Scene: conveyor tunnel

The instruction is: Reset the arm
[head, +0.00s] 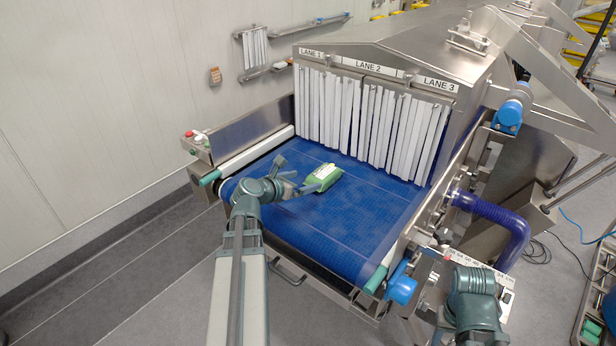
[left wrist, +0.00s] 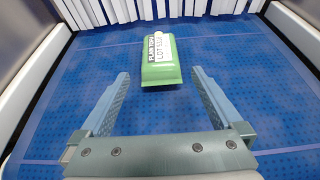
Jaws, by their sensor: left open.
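My left gripper (head: 306,180) reaches over the blue conveyor belt from the front left. Its two fingers are spread with nothing between them, as the left wrist view (left wrist: 158,85) also shows. A green package (head: 324,175) with a white label lies on the belt just beyond the fingertips. In the left wrist view the package (left wrist: 161,72) is ahead of the gap between the fingers, and its label reads "PLAIN TOFU" and "LOT". My right arm shows at the bottom right of the head view, but its fingers are not visible.
The blue belt (head: 345,225) runs into a steel tunnel with white strip curtains (head: 365,118) marked LANE 1, LANE 2 and LANE 3. Steel side rails flank the belt. A blue hose (head: 510,225) curves at the right. Much of the belt is clear.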

